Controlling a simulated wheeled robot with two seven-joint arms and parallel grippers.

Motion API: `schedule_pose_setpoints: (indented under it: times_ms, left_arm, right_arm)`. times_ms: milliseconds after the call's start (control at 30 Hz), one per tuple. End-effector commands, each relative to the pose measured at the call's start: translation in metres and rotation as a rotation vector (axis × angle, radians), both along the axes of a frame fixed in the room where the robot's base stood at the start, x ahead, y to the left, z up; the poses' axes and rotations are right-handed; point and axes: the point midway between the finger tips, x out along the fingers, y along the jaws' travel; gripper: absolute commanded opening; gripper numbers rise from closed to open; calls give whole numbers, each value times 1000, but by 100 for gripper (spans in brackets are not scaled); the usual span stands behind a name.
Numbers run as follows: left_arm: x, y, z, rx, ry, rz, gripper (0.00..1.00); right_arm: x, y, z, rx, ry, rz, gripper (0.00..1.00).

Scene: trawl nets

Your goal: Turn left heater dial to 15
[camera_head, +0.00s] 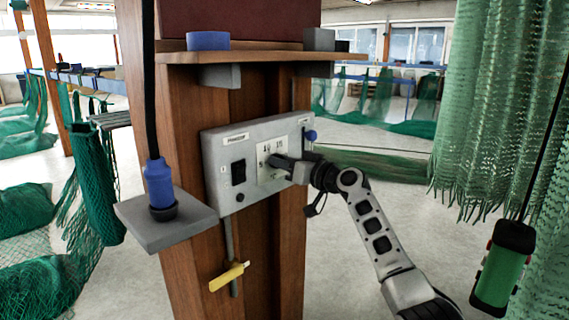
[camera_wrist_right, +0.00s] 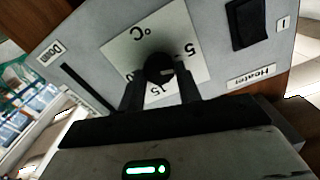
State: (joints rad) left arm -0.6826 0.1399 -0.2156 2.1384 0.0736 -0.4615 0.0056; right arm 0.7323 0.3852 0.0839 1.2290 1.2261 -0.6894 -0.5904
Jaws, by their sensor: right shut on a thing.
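The grey heater panel (camera_head: 225,150) is fixed to a wooden pillar. The dial's pale scale plate, marked 5, 10, 15 and °C, shows in the head view (camera_head: 264,176) and upside down in the right wrist view (camera_wrist_right: 185,20). The round black dial (camera_wrist_right: 158,66) sits at the plate's middle. My right gripper (camera_head: 285,163) reaches the panel from the right, its fingers shut on the dial from both sides in the right wrist view (camera_wrist_right: 160,88). The gripper largely hides the dial in the head view. I cannot tell its exact setting. My left gripper is not in view.
A black switch (camera_head: 238,171) is left of the scale. A shelf (camera_head: 260,57) juts above; a bracket (camera_head: 170,222) holds a blue item. A yellow handle (camera_head: 228,277) is below. Green nets (camera_head: 500,100) hang right.

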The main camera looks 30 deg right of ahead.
Motion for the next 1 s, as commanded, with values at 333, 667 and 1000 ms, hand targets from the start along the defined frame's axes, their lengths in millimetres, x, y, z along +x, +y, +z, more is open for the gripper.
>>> schedule_pose_setpoints:
  times_ms: [333,667,1000]
  left_arm:
    - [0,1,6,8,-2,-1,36]
    - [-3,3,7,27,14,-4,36]
    - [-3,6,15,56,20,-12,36]
  right_arm:
    - [0,-1,-1,314,112,1,11]
    - [1,-2,-1,611,216,0,11]
    - [1,-2,-2,916,324,0,11]
